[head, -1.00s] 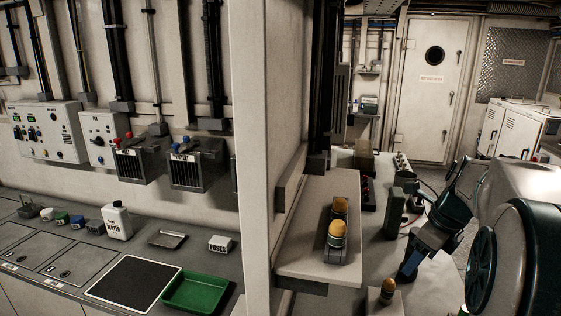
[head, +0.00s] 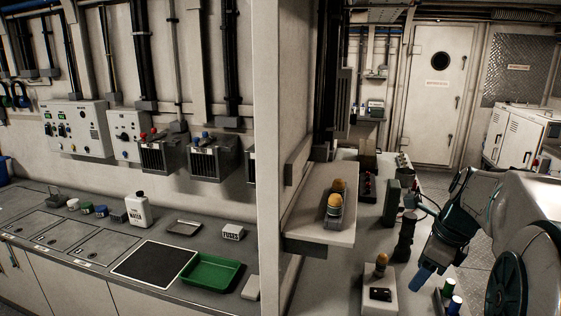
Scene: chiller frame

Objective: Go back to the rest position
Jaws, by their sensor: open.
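My arm stands at the right of the head view, over the right-hand bench (head: 335,285). My gripper (head: 422,278) is at its lower end, with a blue tip pointing down and left. It is open, and nothing shows held in it. The gap between its fingers is too small to make out. The gripper is to the right of a pale block (head: 379,301) that carries an amber-topped piece (head: 381,265). My arm links hide part of the bench and floor behind them.
A pale shelf (head: 300,228) with two amber-topped pieces (head: 337,203) juts out beside the partition (head: 280,120). A dark upright item (head: 405,240) stands left of my arm. Green- and blue-topped cylinders (head: 451,298) stand below it. The left counter holds a green tray (head: 212,272).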

